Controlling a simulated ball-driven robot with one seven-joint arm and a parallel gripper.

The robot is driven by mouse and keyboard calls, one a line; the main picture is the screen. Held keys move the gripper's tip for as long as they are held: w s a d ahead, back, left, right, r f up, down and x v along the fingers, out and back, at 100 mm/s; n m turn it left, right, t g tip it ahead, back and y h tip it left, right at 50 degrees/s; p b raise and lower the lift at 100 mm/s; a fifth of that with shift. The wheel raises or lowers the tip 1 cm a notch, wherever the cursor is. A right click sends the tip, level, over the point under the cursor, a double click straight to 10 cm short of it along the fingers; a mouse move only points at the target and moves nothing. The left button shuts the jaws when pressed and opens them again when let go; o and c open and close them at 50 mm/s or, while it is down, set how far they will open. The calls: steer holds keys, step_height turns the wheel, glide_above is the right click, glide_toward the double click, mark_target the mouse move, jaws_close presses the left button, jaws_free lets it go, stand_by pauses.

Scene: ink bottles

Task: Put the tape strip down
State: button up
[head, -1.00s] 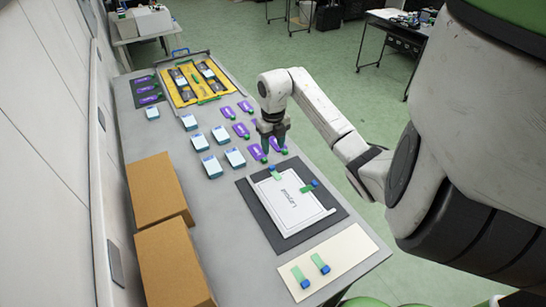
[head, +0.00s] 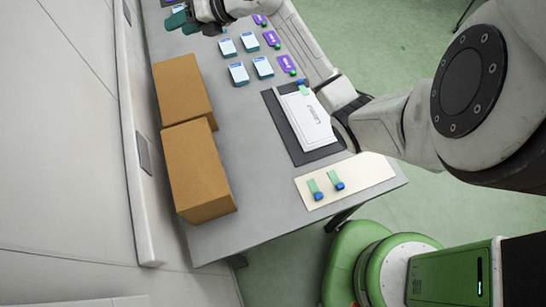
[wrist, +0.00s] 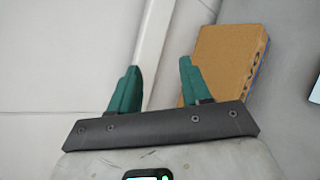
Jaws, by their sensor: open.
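My gripper (head: 178,20) is at the top left of the head view, over or near the table's wall-side edge. Its two teal fingers stand apart with nothing between them in the wrist view (wrist: 157,82). A green tape strip with a blue end (head: 304,90) lies at the far end of the white layout sheet (head: 308,125), which rests on a dark mat (head: 285,128). Two more strips, left (head: 315,188) and right (head: 336,180), lie on the cream board (head: 368,178). My arm hides the sheet's right side.
Two brown cardboard boxes, far (head: 183,88) and near (head: 198,168), stand along the wall side of the grey table (head: 245,150). Several blue-white ink boxes (head: 238,74) and purple pieces (head: 287,63) stand beyond the mat. Table between boxes and mat is clear.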

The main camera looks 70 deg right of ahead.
steer(key=w+a+r+m+t, duration=0.3)
steer(key=a+r+t, duration=0.35)
steer(key=r, duration=0.45)
steer(key=s+r+m+t+h, duration=0.3)
steer(key=r+m+h, duration=0.2)
steer(key=m+h, duration=0.45)
steer(key=s+f+m+g, duration=0.4)
steer(key=f+m, duration=0.2)
steer(key=f, duration=0.2)
steer(key=s+a+f+m+g+h, duration=0.1)
steer(key=s+f+m+g, duration=0.25)
steer(key=f+m, duration=0.35)
steer(key=s+f+m+g, duration=0.3)
steer(key=f+m+g, duration=0.2)
steer(key=f, duration=0.4)
steer(key=s+a+f+g+y, duration=0.2)
steer(key=s+a+f+g, duration=0.1)
steer(key=s+a+f, duration=0.2)
steer(key=s+a+f+n+g+y, duration=0.1)
steer(key=s+a+f+g+y, duration=0.2)
steer(key=s, duration=0.4)
steer(key=s+a+f+g+y, duration=0.2)
steer(key=s+a+f+y, duration=0.1)
steer(key=s+a+f, duration=0.3)
steer(key=shift+s+a+f+n+g, duration=0.3)
steer(key=shift+s+a+n+g, duration=0.1)
steer(key=shift+a, duration=0.15)
